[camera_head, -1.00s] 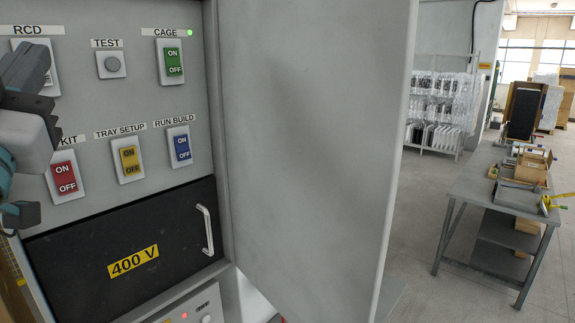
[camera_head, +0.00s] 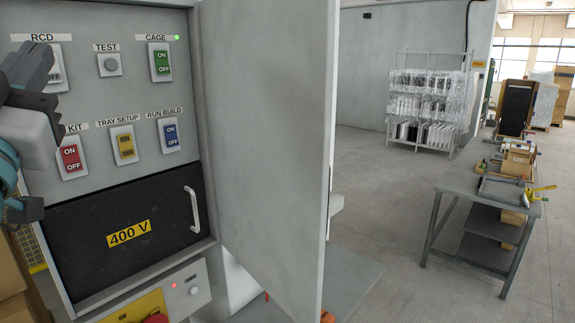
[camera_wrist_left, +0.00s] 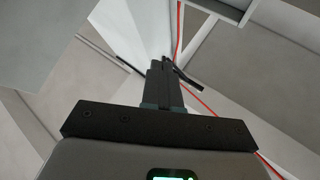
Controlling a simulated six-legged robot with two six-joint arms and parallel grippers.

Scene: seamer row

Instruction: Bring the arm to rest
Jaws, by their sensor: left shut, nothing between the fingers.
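My left arm comes in at the left edge of the head view. Its dark gripper (camera_head: 32,68) is in front of the left side of the grey switch panel (camera_head: 88,30), covering part of the RCD switch. Whether it touches the panel cannot be told. In the left wrist view the two dark fingers (camera_wrist_left: 165,78) are together with nothing between them, so it is shut and empty. My right gripper is not in view.
The cabinet's grey door (camera_head: 270,150) stands open, jutting toward me right of the panel. A black 400 V cover (camera_head: 165,215) with a white handle is below the switches. A workbench (camera_head: 455,184) stands at right. Open floor (camera_head: 385,220) lies between.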

